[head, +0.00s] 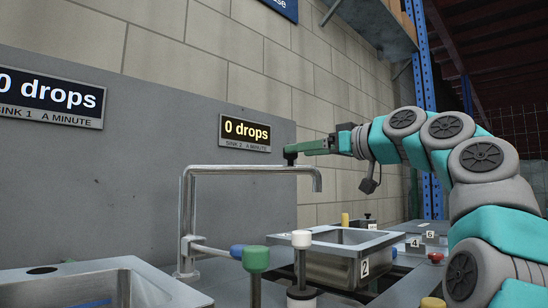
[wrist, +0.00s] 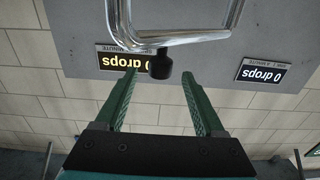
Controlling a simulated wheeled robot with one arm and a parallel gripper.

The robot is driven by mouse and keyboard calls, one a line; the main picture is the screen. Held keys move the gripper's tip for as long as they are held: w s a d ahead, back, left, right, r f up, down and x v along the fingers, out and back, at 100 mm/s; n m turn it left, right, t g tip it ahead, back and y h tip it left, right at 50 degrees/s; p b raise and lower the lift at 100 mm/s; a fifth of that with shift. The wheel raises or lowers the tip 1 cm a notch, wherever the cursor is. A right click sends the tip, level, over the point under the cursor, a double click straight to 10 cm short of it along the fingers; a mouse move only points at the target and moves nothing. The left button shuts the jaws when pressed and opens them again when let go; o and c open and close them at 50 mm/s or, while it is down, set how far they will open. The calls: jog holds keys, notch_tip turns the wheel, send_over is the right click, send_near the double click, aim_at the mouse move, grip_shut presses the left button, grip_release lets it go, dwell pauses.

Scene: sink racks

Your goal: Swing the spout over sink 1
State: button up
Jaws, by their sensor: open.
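The chrome spout (head: 240,170) rises from a post at the wall, runs right, and its downturned end hangs above sink 2 (head: 322,268), marked with a "2". Sink 1 (head: 150,287) is at the lower left, only partly in view. A black knob (wrist: 161,66) stands on the spout pipe (wrist: 190,40) in the wrist view. My gripper (head: 292,152) is at the spout's upper right in the head view. In the wrist view my gripper (wrist: 158,75) is open, with the knob between or just beyond its fingertips; contact cannot be told.
Wall signs for sink 1 (head: 50,98) and sink 2 (head: 246,133) both read 0 drops. A green-topped handle (head: 256,260), a white-topped handle (head: 301,240) and a blue-ended lever (head: 238,251) stand near the spout's base.

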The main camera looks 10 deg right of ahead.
jog(key=p+x, duration=0.1)
jog(key=x, duration=0.6)
jog(key=shift+w+a, duration=0.2)
jog(key=shift+c, duration=0.2)
grip_shut()
dwell(1.0)
